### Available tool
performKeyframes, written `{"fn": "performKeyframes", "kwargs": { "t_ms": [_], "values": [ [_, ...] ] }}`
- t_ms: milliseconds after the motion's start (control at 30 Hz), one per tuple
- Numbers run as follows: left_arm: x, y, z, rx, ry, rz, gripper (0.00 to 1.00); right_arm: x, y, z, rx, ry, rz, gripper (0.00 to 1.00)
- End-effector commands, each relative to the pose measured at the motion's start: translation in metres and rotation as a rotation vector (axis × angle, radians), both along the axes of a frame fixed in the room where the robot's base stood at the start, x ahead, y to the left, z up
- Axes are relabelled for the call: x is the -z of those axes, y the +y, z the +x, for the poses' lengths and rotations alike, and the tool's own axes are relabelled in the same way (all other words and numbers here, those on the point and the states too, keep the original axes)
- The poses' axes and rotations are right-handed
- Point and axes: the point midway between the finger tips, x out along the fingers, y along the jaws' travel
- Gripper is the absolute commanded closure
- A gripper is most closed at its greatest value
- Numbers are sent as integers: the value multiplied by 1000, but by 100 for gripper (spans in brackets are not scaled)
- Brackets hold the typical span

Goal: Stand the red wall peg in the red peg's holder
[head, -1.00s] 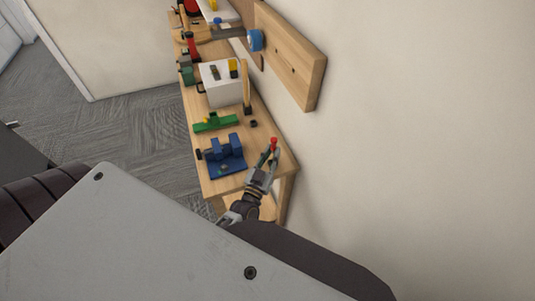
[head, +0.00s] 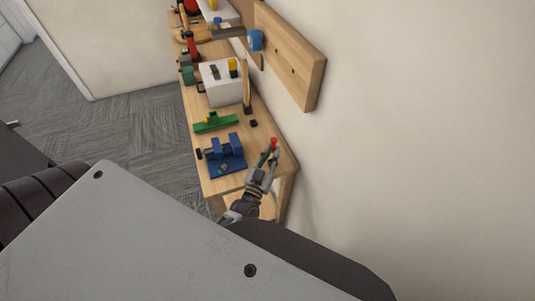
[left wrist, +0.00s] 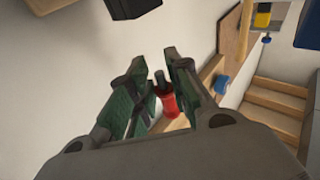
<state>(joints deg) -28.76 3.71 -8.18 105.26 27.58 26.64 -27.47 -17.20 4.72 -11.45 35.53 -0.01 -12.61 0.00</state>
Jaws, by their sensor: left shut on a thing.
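The red wall peg (head: 274,143) shows as a small red piece at the tips of my left gripper (head: 268,157), above the near right end of the bench. In the left wrist view the red peg (left wrist: 169,105) sits between the two fingers of the left gripper (left wrist: 163,82), with a dark tip showing beyond its red body. The fingers are shut on it and partly hide it. I cannot tell which thing is the red peg's holder. My right gripper is not in view.
The wooden bench (head: 277,155) runs along the wall. It carries a blue fixture (head: 226,155), a green block (head: 214,123), a white box (head: 222,88) and an upright wooden stick (head: 246,88). A wooden board (head: 290,58) with a blue piece (head: 256,40) is on the wall.

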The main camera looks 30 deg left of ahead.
Motion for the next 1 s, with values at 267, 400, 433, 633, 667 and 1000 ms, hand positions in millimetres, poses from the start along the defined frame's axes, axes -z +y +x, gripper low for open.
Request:
{"fn": "performKeyframes", "kwargs": {
  "t_ms": [267,400,433,633,667,1000],
  "values": [
    [0,0,0,-1,-1,0,100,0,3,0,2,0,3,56],
    [0,0,0,-1,0,-1,100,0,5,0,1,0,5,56],
    [0,0,0,-1,0,-1,100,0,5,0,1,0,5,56],
    [0,0,0,-1,1,-4,100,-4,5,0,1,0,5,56],
    [0,0,0,-1,1,-5,100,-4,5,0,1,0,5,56],
    [0,0,0,-1,1,-8,100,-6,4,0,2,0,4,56]
  ]
}}
